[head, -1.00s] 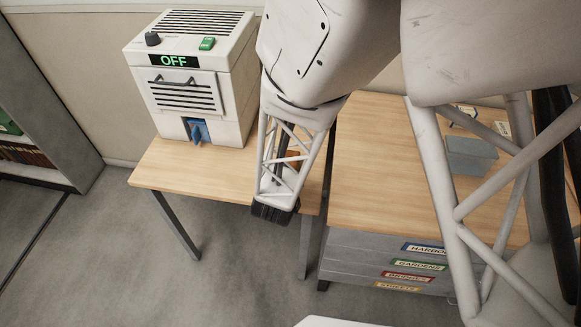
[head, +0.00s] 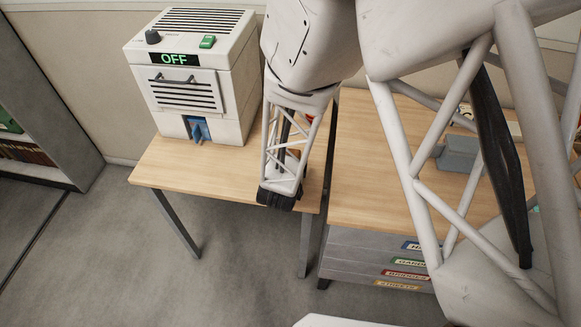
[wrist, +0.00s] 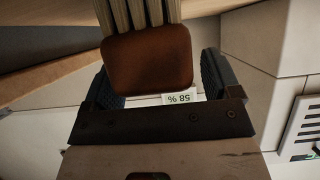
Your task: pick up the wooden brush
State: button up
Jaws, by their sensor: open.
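The wooden brush (wrist: 148,62) shows in the wrist view as a reddish-brown rounded block with pale, ridged strips running up out of the frame. My gripper (wrist: 160,82) is open, with one dark finger on each side of the brown block in that view. A gap shows at the right finger; contact at the left side cannot be told. In the head view my gripper (head: 279,196) points down at the front edge of the left table. A small orange-brown patch (head: 294,152), possibly the brush, shows through my arm's lattice.
A white machine (head: 235,95) reading OFF stands on the left table (head: 170,170). To the right is a wooden-topped cabinet (head: 365,165) with labelled drawers and a grey box (head: 458,155) on top. A small "58 %" label (wrist: 181,98) shows behind the brush in the wrist view.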

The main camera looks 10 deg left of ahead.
dwell(0.3)
jog(key=c, duration=1.1)
jog(key=shift+r, duration=0.2)
jog(key=shift+r, duration=0.8)
jog(key=shift+s+d+r, duration=0.1)
jog(key=shift+s+r, duration=0.05)
jog(key=shift+r, duration=0.75)
jog(key=s+d, duration=0.2)
jog(key=s, duration=0.2)
jog(key=s+d+r, duration=0.1)
jog(key=s+d, duration=0.1)
jog(key=s, duration=0.3)
jog(key=s+d, duration=0.3)
jog(key=s, duration=0.2)
jog(key=shift+d+r, duration=0.1)
jog(key=shift+r, duration=0.05)
